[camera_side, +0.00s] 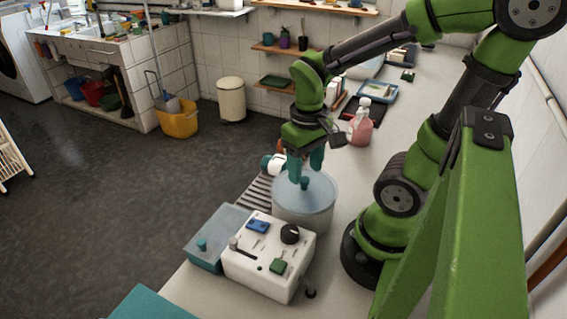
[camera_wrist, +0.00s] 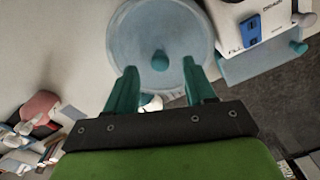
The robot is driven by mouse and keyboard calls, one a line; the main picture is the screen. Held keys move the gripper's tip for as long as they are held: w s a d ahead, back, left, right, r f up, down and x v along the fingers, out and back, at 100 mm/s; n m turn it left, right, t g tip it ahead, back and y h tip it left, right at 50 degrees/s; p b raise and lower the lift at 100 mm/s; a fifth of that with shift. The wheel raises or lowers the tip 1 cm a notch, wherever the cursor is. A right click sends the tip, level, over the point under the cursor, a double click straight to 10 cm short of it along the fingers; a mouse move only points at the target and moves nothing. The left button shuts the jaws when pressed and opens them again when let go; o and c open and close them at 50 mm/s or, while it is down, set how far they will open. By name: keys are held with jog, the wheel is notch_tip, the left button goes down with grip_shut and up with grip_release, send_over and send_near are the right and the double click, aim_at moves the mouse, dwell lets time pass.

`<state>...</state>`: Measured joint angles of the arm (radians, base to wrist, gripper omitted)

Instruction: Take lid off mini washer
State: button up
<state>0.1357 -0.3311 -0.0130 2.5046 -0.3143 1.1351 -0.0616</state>
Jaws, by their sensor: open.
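The mini washer has a round translucent tub (camera_side: 301,216) beside a white control box (camera_side: 268,257) with a black dial and coloured buttons. A pale round lid (camera_side: 318,189) with a teal knob (camera_side: 304,183) covers the tub. My gripper (camera_side: 304,172) is above the lid, its teal fingers pointing down close to the knob. In the wrist view the lid (camera_wrist: 185,29) and its knob (camera_wrist: 160,61) lie ahead of my gripper (camera_wrist: 165,78). The fingers are apart with nothing held between them. I cannot tell whether a fingertip touches the lid.
A teal-lidded box (camera_side: 216,237) adjoins the control box. A pink soap bottle (camera_side: 361,122) and a blue tray (camera_side: 378,91) stand farther back on the counter (camera_side: 345,180). A dark ribbed rack lies left of the tub. Counter right of the tub is clear.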

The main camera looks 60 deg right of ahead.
aim_at(304, 185)
jog(key=shift+f, duration=1.4)
jog(key=shift+c, duration=0.4)
grip_shut()
jog(key=shift+r, duration=0.1)
